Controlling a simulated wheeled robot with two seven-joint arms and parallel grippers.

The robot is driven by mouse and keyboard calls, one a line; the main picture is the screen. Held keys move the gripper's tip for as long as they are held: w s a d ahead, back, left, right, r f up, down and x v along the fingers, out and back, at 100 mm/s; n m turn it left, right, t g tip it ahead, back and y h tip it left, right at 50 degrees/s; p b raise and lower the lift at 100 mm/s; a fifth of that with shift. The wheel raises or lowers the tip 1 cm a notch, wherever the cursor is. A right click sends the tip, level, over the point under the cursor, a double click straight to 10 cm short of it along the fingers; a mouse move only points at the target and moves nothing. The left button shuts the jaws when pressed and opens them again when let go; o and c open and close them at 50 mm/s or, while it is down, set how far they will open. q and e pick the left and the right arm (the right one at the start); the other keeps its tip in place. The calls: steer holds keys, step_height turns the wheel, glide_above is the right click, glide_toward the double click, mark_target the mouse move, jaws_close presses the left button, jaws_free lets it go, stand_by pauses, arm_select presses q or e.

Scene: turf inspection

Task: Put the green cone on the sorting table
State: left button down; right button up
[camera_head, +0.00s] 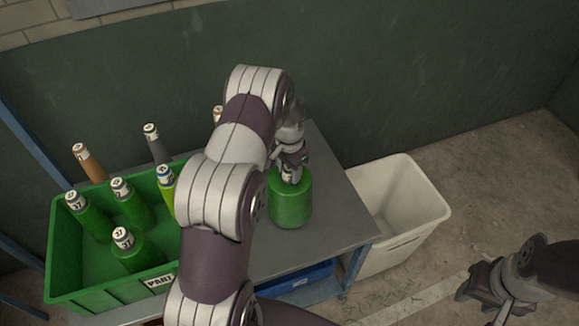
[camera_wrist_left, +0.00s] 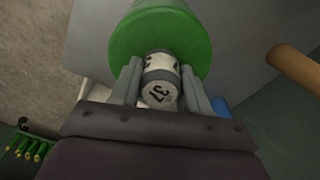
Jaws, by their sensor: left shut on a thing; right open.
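The green cone (camera_head: 291,205) has a wide green body and a narrow neck with a white label. My left gripper (camera_head: 290,168) is shut on its neck from above. In the left wrist view the green cone (camera_wrist_left: 165,35) shows its labelled end between the fingers of my left gripper (camera_wrist_left: 160,88). The cone is over the grey top of the sorting table (camera_head: 335,215), right of the crate; I cannot tell whether its base touches. My right gripper (camera_head: 474,294) is open and empty, at the lower right, away from the table.
A green crate (camera_head: 85,300) at the left holds several labelled green pieces and others of other colours. My left arm hides part of it. A white bin (camera_head: 422,212) stands right of the table. A blue container (camera_head: 300,283) is below the tabletop. The tabletop right of the cone is clear.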

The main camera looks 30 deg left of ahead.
arm_select(q)
steer(key=shift+w, duration=0.1)
steer(key=c, duration=0.5)
jaws_free()
steer(key=shift+f, duration=0.1)
steer(key=shift+c, duration=0.2)
steer(key=shift+r, duration=0.25)
step_height(320, 180, up, 12)
steer(key=b, duration=0.3)
steer(key=s+d+n, duration=0.1)
steer(key=s+d, duration=0.5)
steer(key=s, duration=0.4)
steer(key=s+d+n+t, duration=0.1)
steer(key=s+d+n, duration=0.1)
steer(key=s+d, duration=0.4)
steer(key=s, duration=0.4)
